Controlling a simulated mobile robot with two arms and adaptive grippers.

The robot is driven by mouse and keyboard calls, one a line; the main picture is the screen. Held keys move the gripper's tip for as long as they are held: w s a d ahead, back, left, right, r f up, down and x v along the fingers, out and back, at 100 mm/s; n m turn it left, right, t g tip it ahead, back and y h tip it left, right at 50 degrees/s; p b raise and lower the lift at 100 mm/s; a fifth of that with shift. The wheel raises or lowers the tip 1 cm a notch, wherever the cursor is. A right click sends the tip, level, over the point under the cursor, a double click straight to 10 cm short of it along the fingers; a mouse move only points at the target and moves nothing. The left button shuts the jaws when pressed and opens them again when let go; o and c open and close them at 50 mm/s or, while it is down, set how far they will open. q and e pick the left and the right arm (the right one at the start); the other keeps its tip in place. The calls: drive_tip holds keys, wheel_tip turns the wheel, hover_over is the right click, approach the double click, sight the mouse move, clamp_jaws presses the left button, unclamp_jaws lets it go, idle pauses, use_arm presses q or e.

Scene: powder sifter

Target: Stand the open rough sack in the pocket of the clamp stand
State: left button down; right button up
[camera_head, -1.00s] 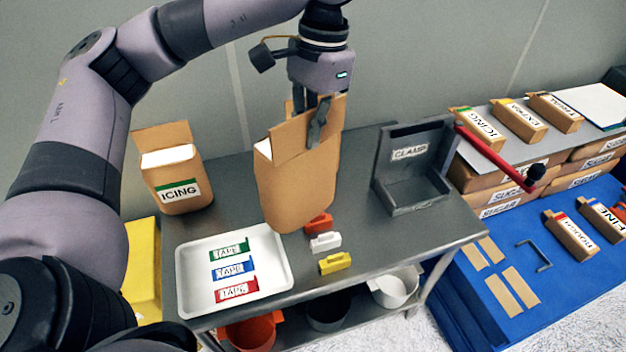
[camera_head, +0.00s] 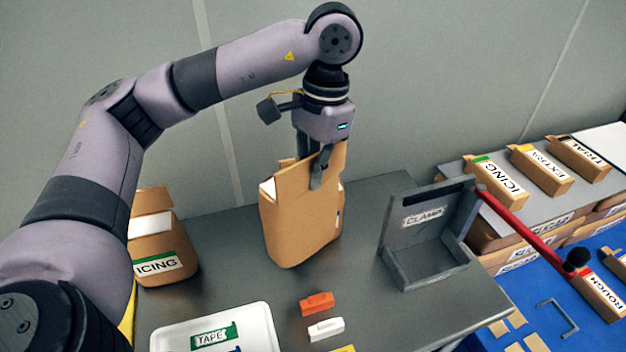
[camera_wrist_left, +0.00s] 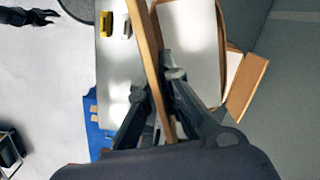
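The open brown sack (camera_head: 300,222) hangs upright, tilted slightly, from my left gripper (camera_head: 318,182) in the head view. That gripper is shut on its upper wall, which also runs between the fingers (camera_wrist_left: 166,85) in the left wrist view. A label edge shows on the sack's right side, unreadable. Its base is over the back of the table; I cannot tell if it touches. The grey clamp stand (camera_head: 425,238), marked CLAMP, stands to its right, apart from it, with an empty pocket. A dark gripper-like shape, perhaps my right gripper (camera_wrist_left: 30,16), shows unclearly in the wrist view.
An open ICING sack (camera_head: 160,245) stands left on the grey table (camera_head: 225,275). A white tray (camera_head: 262,335) with tape labels and orange (camera_head: 317,302) and white (camera_head: 326,328) clips lie in front. A red bar (camera_head: 515,220) with a black knob extends right from the clamp stand.

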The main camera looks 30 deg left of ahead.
sight(313, 235)
use_arm(q)
wheel_tip(313, 235, down, 11)
drive_tip(key=shift+p, duration=0.6)
drive_tip(key=shift+f+p, duration=0.65)
drive_tip(key=shift+f, duration=1.8)
use_arm(e)
drive_tip(key=shift+w+a+r, duration=0.15)
drive_tip(key=shift+w+r, duration=0.1)
drive_tip(key=shift+r, duration=0.4)
drive_tip(key=shift+w+a+r, duration=0.1)
drive_tip(key=shift+w+r, duration=0.15)
drive_tip(key=shift+r, duration=0.35)
use_arm(q)
drive_tip(key=shift+f, duration=0.15)
drive_tip(key=c, duration=1.8)
unclamp_jaws()
use_arm(e)
drive_tip(key=shift+s+f, duration=0.1)
drive_tip(key=shift+f, duration=0.05)
